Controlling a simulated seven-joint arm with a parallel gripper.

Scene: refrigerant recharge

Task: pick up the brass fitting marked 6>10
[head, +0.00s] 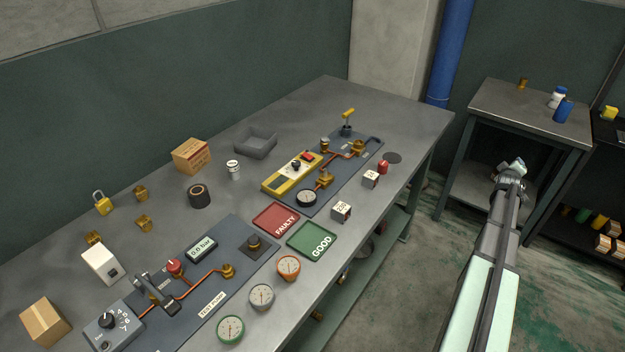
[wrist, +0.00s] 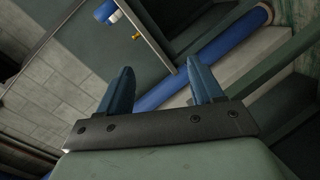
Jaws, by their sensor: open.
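Three loose brass fittings lie at the left of the main bench: one at the back (head: 140,193), one in front of it (head: 144,223), and one farther left (head: 94,238) partly behind a white box. Another small brass piece (head: 522,83) stands on the side table at the back right; a brass-coloured piece also shows in the wrist view (wrist: 136,37). I cannot read 6>10 on any of them. My gripper (head: 517,167) is off the bench's right side, in front of the side table, far from the loose fittings. Its blue fingers stand apart and empty in the wrist view (wrist: 161,88).
The main bench (head: 400,112) holds a test pump panel (head: 215,305), a manifold panel, red FAULTY (head: 276,218) and green GOOD (head: 312,241) trays, gauges and boxes. The side table (head: 500,100) carries blue and white bottles. A blue pipe (head: 449,50) stands behind. The bench's far end is clear.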

